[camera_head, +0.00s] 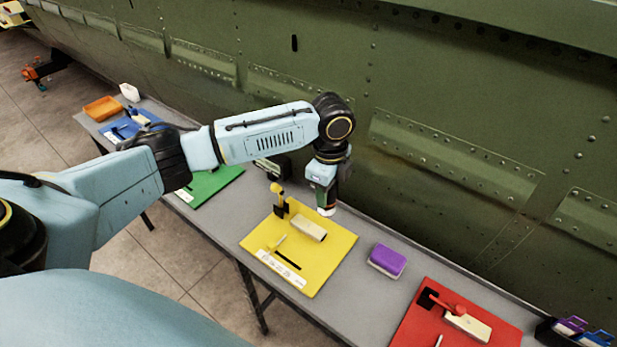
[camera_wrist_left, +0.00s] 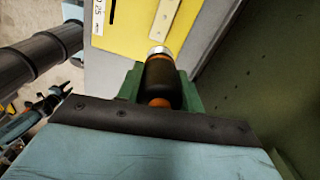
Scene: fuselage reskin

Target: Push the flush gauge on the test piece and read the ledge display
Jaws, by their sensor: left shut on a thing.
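My left gripper (camera_head: 325,190) points down over the back right edge of the yellow mat (camera_head: 318,262). In the left wrist view its green jaws are shut on the flush gauge (camera_wrist_left: 162,82), a dark cylinder with an orange band and a silvery tip. The gauge tip lies over the mat's edge in that view; I cannot tell whether it touches anything. The cream test piece (camera_head: 309,228) lies on the yellow mat, left of and below the gripper, and also shows in the left wrist view (camera_wrist_left: 143,18). A dark box (camera_head: 272,167), perhaps the display, is partly hidden behind my arm; its reading is illegible.
A yellow-handled tool (camera_head: 278,198) stands on the mat. A purple block (camera_head: 387,260) and a red mat (camera_head: 420,335) lie to the right on the grey bench (camera_head: 352,292). A green mat (camera_head: 208,186) lies left. The riveted green fuselage (camera_head: 450,110) rises close behind the bench.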

